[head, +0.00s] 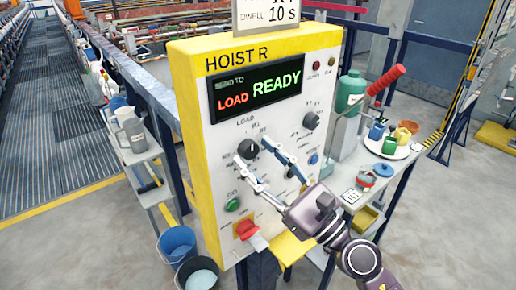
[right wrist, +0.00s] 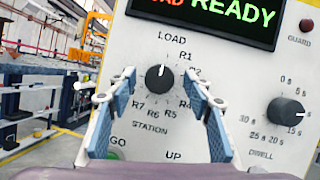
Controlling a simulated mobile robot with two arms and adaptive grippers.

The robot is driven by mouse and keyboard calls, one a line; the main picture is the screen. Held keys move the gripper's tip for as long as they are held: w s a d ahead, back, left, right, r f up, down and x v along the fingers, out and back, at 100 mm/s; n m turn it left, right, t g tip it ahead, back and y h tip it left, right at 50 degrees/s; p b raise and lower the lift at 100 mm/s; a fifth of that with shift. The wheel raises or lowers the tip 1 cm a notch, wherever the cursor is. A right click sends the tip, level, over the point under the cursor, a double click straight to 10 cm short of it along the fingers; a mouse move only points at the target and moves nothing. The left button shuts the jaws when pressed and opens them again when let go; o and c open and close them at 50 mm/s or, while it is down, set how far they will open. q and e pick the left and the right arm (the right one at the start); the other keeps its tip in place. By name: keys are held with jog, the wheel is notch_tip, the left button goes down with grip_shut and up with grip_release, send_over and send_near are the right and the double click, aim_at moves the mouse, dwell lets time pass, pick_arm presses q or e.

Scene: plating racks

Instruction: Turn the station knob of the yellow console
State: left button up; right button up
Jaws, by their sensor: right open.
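The yellow console (head: 190,110) stands in the middle of the head view, with a white face and "HOIST R" on top. Its black station knob (head: 248,148) is at the left of the face, ringed by LOAD and R labels. In the right wrist view the knob (right wrist: 158,77) has its white mark pointing up, towards LOAD. My right gripper (head: 256,155) is open in front of the face. In the right wrist view its fingertips (right wrist: 162,82) are spread either side of the knob, with gaps showing. I cannot tell their exact depth. My left gripper is not in view.
The display (head: 258,92) reads LOAD and READY. The dwell knob (head: 311,121), green GO button (head: 232,205) and red switch (head: 246,229) share the face. A side table holds a green bottle (head: 350,92) and small pots.

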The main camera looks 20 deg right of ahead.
jog(key=shift+w, duration=0.1)
jog(key=shift+c, duration=0.4)
jog(key=c, duration=1)
jog(key=shift+c, duration=0.2)
jog(key=shift+m, duration=0.5)
